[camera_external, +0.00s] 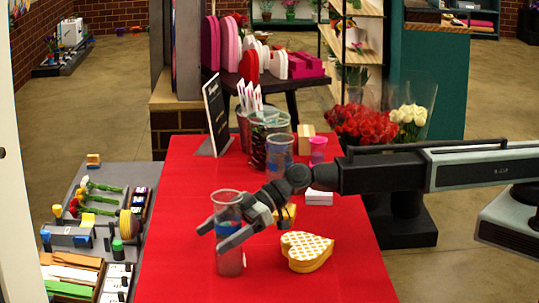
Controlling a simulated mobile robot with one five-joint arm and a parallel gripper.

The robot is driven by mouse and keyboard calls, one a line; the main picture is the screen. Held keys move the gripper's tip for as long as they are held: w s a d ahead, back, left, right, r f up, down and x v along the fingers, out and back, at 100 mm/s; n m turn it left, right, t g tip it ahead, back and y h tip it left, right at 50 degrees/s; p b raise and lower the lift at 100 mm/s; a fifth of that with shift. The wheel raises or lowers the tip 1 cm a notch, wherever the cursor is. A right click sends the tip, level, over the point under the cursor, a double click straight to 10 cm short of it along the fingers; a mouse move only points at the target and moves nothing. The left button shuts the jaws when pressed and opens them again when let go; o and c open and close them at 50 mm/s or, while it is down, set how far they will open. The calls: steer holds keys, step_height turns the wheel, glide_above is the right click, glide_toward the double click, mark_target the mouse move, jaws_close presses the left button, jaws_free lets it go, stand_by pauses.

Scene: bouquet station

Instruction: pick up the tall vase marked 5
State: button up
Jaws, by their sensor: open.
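A tall clear vase (229,262) with a blue band stands upright near the front of the red table (180,215). No number can be read on it. My gripper (213,238) is open at the vase's mid-height, its fingers level and reaching in from the right. One finger shows across the vase's front and the other tip shows at its left edge, so the vase appears to be between them. I cannot tell whether either finger touches it. A second clear vase (279,150) with a blue band stands further back.
A heart-shaped box (306,251) sits close to the right of the vase. A pink cup (318,148), a white box (319,197) and a black sign (215,115) stand further back. A grey tool bench (112,177) is at left. The table's front left is clear.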

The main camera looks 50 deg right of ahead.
mark_target(216, 204)
steer(key=shift+d, duration=0.1)
jaws_close()
steer(key=shift+r, duration=0.1)
step_height(216, 204, up, 10)
steer(key=p, duration=1)
